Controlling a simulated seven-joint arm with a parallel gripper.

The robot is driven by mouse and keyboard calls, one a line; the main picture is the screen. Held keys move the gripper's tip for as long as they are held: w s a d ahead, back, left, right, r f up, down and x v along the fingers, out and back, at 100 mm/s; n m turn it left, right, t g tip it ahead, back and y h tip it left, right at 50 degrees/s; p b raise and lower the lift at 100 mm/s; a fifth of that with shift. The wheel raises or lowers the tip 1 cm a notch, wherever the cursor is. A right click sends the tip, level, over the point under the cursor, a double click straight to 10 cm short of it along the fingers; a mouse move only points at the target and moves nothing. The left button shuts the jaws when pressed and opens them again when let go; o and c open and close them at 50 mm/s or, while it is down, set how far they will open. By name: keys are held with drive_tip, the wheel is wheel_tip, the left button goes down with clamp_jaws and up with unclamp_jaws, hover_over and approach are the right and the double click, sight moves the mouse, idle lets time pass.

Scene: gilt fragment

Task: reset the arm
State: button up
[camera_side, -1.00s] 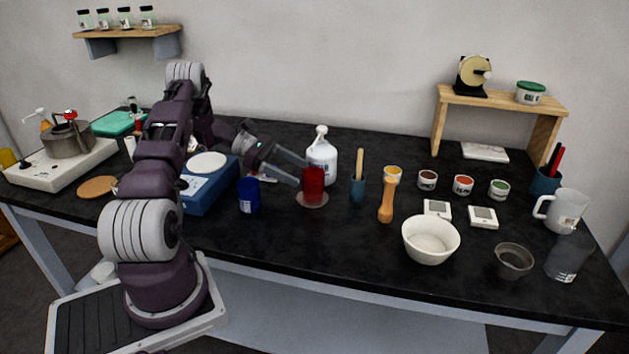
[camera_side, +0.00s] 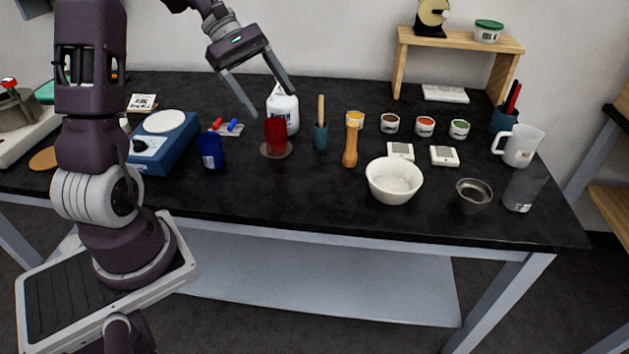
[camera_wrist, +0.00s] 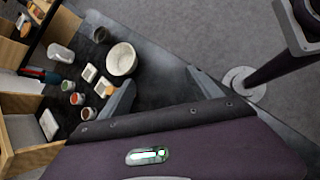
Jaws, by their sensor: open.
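My gripper (camera_side: 262,100) is open and empty in the side view, raised above the back of the black bench. Its two fingers point down and stand wide apart. The red cup (camera_side: 276,135) stands on a round coaster (camera_side: 290,154) below the gripper, apart from it. A white bottle (camera_side: 283,112) stands behind the cup, partly hidden by a finger. In the wrist view, parts of my gripper (camera_wrist: 160,105) show in front of the bench and the grey floor.
Left of the cup are a blue cup (camera_side: 211,152) and a blue device with a white plate (camera_side: 163,140). A wooden shelf (camera_side: 460,42) stands at the back.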

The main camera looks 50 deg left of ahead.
drive_tip(key=s+d+r+m+g+y, duration=0.1)
drive_tip(key=s+d+r+m+y, duration=0.1)
drive_tip(key=s+d+r+m, duration=0.3)
drive_tip(key=s+d+m+y, duration=0.2)
drive_tip(key=d+m, duration=0.1)
drive_tip(key=d, duration=0.4)
drive_tip(key=s+d+m+t+y, duration=0.4)
drive_tip(key=s+m, duration=0.6)
drive_tip(key=shift+s+d+r, duration=0.15)
drive_tip(key=shift+s+d, duration=0.15)
drive_tip(key=shift+s, duration=0.1)
